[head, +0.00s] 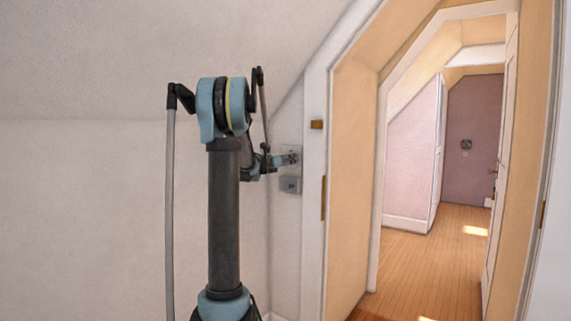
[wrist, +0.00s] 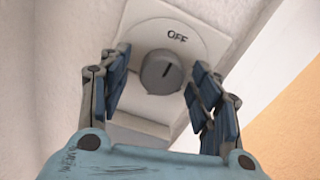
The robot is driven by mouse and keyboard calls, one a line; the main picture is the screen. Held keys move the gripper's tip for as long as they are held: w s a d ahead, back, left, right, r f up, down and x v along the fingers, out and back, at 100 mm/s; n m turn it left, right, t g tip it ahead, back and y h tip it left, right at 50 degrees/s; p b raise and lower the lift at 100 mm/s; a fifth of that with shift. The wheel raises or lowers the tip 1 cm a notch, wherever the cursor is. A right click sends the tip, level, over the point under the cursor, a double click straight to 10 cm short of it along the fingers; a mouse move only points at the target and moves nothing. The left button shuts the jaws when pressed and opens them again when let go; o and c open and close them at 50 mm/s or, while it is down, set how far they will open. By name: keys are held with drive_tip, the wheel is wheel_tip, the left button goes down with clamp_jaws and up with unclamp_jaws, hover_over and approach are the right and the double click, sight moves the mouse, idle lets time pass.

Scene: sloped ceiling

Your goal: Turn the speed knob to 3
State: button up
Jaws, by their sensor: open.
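The speed knob (wrist: 162,72) is a round dark grey dial on a light wall plate (wrist: 195,32). "OFF" is printed beside it, up and to the right in the wrist view, and a dark line on the knob's face points roughly toward it. No other marks on the plate can be read. My gripper (wrist: 160,82) is open, with one blue finger pad on each side of the knob. I cannot tell whether either pad touches it. In the head view my gripper (head: 284,160) is at the wall plate (head: 296,153), and the knob itself is too small to make out.
A second grey wall box (head: 290,185) sits just below the plate. The white door frame (head: 315,150) stands close on the right. Beyond it an open doorway leads to a wooden-floored hall (head: 430,265). A sloped ceiling (head: 120,55) hangs over the left.

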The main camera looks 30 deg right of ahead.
drive_tip(key=c, duration=1.1)
